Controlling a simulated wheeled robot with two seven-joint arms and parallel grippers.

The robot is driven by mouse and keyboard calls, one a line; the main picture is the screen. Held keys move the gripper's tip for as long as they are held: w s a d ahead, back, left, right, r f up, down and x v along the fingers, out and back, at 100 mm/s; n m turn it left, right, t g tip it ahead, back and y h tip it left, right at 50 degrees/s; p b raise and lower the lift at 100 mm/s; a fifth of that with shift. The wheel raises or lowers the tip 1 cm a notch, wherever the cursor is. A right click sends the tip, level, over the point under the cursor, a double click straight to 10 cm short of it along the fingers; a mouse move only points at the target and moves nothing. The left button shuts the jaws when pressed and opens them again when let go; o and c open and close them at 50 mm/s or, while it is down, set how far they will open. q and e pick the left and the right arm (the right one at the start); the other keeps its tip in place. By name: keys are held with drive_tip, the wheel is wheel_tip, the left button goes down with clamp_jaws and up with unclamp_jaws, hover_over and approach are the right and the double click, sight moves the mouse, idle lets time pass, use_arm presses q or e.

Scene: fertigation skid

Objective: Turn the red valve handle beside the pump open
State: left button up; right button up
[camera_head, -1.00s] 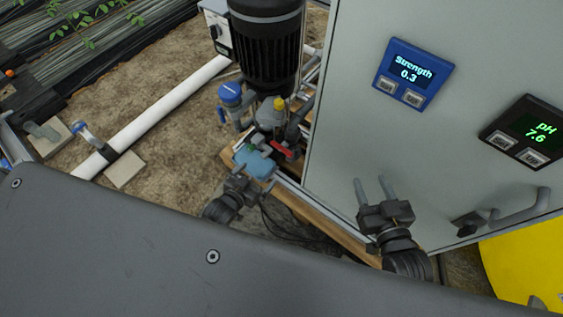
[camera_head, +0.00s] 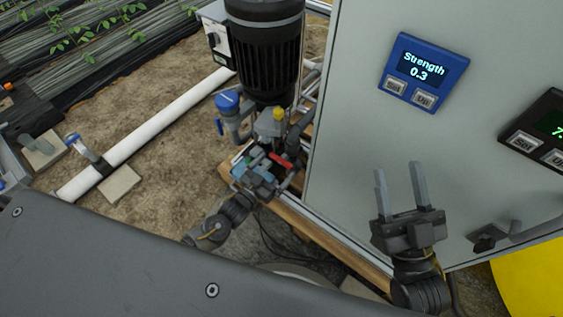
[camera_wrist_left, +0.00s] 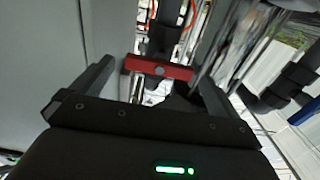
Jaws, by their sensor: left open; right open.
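The red valve handle (camera_head: 281,160) sits low beside the pump (camera_head: 262,50), among pipes and fittings. In the left wrist view the red handle (camera_wrist_left: 158,67) is a short flat bar lying crosswise between my fingers, with a round bolt at its middle. My left gripper (camera_head: 267,167) is open at the valve, one finger toward each end of the bar; it also shows in the left wrist view (camera_wrist_left: 155,80). I cannot tell whether a finger touches the handle. My right gripper (camera_head: 399,172) is open and empty in front of the cabinet.
The grey cabinet (camera_head: 345,140) stands close on the right, with a blue Strength display (camera_head: 424,70) reading 0.3 and a dark pH display (camera_head: 540,130). A blue-capped fitting (camera_head: 228,102) is left of the valve. A white pipe (camera_head: 150,130) crosses the soil.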

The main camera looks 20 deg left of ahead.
sight(280, 162)
use_arm(q)
drive_tip(key=shift+b+x, duration=0.3)
drive_tip(key=shift+x, duration=1.65)
use_arm(e)
drive_tip(key=shift+s+d+r+t, duration=0.2)
drive_tip(key=shift+d+r+t, duration=0.4)
drive_tip(key=shift+t, duration=0.3)
use_arm(q)
drive_tip(key=shift+c, duration=0.4)
drive_tip(key=c, duration=0.8)
